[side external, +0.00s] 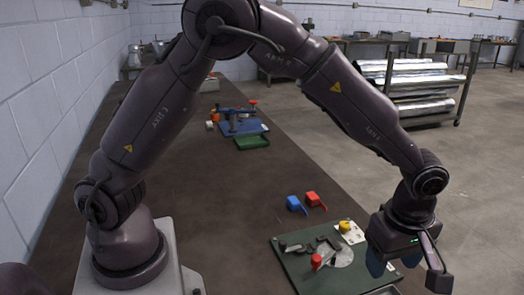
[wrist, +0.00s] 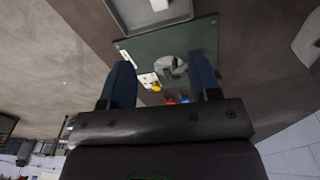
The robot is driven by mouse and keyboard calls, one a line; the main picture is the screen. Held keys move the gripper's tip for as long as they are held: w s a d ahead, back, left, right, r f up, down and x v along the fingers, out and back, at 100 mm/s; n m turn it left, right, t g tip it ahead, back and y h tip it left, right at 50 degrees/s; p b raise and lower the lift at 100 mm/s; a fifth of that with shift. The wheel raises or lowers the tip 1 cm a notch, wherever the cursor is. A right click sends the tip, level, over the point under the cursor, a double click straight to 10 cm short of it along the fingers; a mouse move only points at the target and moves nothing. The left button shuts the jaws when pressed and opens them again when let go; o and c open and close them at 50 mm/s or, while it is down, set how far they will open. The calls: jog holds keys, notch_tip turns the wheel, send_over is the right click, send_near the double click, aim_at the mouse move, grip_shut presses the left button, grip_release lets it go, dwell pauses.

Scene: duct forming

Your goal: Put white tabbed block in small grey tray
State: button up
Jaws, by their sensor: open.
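A small white piece (wrist: 158,5), which looks like the white tabbed block, lies inside the small grey tray (wrist: 183,14) at the top edge of the wrist view. Both are partly cut off there, and the block's tab cannot be made out. In the side view only a strip of grey shows at the bottom edge near my gripper, and the white block is not visible. My gripper (side external: 393,263) is open and empty, raised above the right end of the green board. Its two blue fingers (wrist: 161,68) stand wide apart in the wrist view, with nothing between them touching.
The green board (side external: 300,268) carries a clamp-like fixture, a round grey plate, a red knob (side external: 316,260) and a yellow piece (side external: 344,226) on a white card. A blue block (side external: 295,203) and a red block (side external: 314,199) lie behind it.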

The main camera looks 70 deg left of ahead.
jog(key=s+a+r+m+t+h, duration=0.1)
jog(key=s+a+r+m+t, duration=0.1)
jog(key=s+a+r+m, duration=0.5)
jog(key=s+a+r+m+t, duration=0.1)
jog(key=s+a+r+m, duration=0.4)
jog(key=r, duration=0.5)
jog(key=s+a+m+t, duration=0.2)
jog(key=s+a+m, duration=0.2)
jog(key=s, duration=0.4)
jog(key=shift+s+a+r+m, duration=0.15)
jog(key=shift+s+m, duration=0.15)
jog(key=shift+s, duration=0.05)
